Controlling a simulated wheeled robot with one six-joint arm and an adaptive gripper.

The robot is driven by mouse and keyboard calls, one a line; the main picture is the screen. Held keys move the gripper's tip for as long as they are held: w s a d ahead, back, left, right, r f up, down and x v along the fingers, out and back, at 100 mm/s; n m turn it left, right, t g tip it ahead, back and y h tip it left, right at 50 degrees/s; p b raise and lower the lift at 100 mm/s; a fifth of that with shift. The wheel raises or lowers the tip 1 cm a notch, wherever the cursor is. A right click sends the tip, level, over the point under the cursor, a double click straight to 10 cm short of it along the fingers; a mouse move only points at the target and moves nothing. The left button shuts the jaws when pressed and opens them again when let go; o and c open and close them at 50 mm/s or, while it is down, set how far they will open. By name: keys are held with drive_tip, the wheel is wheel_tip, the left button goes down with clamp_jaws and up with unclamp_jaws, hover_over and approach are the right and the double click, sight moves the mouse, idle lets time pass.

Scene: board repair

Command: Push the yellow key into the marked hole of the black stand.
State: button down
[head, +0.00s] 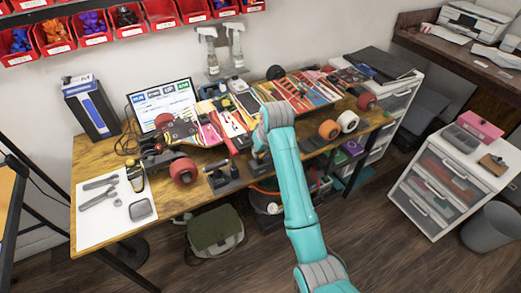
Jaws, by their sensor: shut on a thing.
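A black stand (225,181) is on the wooden table near its front edge, with dark upright parts on top. The marked hole is too small to make out. My gripper (260,163) is low over the table just right of the stand, largely hidden by my teal arm. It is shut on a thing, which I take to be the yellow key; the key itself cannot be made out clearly. I cannot tell whether the key touches the stand.
A skateboard with red wheels (183,171) lies left of the stand. Orange (329,130) and white wheels (348,121) stand to the right. A monitor (163,102) and several tools crowd the back.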

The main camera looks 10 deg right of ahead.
sight(261, 155)
drive_tip(key=shift+f, duration=1.65)
idle(2.6)
drive_tip(key=c, duration=0.9)
unclamp_jaws()
drive_tip(key=shift+o, duration=0.3)
drive_tip(key=shift+o, duration=1.1)
drive_tip(key=shift+r, duration=1.5)
drive_tip(key=shift+r, duration=3)
